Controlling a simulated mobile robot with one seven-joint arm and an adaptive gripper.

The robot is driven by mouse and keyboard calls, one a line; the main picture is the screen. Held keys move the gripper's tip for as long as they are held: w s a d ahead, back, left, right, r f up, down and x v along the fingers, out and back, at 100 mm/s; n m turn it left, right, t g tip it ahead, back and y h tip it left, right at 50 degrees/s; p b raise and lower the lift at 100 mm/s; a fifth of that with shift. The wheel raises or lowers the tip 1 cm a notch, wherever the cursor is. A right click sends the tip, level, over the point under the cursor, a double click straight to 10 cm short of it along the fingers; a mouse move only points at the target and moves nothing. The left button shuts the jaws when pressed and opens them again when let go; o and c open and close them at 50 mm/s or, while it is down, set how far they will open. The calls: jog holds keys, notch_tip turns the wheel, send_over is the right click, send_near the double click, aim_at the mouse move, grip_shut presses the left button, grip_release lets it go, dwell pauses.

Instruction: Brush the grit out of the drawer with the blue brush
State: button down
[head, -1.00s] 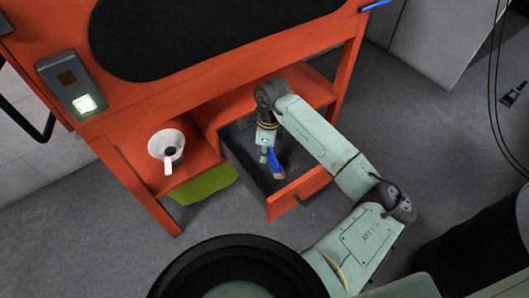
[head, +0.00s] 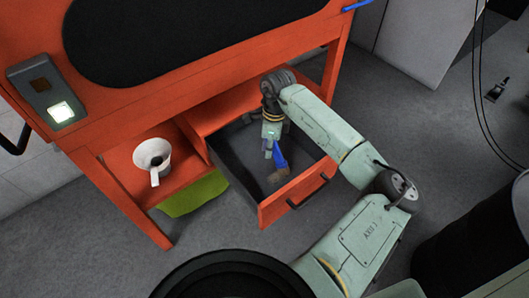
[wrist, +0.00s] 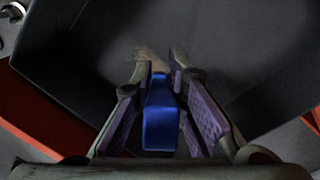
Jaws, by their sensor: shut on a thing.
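The open drawer (head: 265,211) has an orange front and a dark grey inside. It is pulled out below the orange bench. My gripper (head: 274,152) reaches down into it and is shut on the blue brush (head: 280,155). In the wrist view, the blue brush handle (wrist: 160,118) sits between the fingers of my gripper (wrist: 163,105), and its tan bristles point to the drawer floor. A pale tan patch that looks like grit (wrist: 150,58) lies on the dark floor just beyond the fingertips. Individual grains are too small to make out.
A white cup-like vessel with a handle (head: 152,155) stands on the orange shelf left of the drawer. A green piece (head: 194,195) shows below that shelf. The orange bench (head: 180,95) overhangs the drawer. Grey floor (head: 225,235) is clear in front.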

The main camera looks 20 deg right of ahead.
jog(key=shift+w+d+f+b, duration=0.1)
jog(key=shift+w+d+b, duration=0.1)
jog(key=shift+d+b, duration=0.25)
jog(key=shift+w+d+f+b, duration=0.1)
jog(key=shift+w+d+b, duration=0.1)
jog(key=shift+d, duration=0.35)
jog(key=s+a, duration=0.3)
jog(key=a, duration=0.4)
jog(key=shift+a+b, duration=0.35)
jog(key=shift+r, duration=0.15)
jog(key=shift+w+r+p, duration=0.1)
jog(key=shift+r+p, duration=1.3)
jog(key=shift+r, duration=1.55)
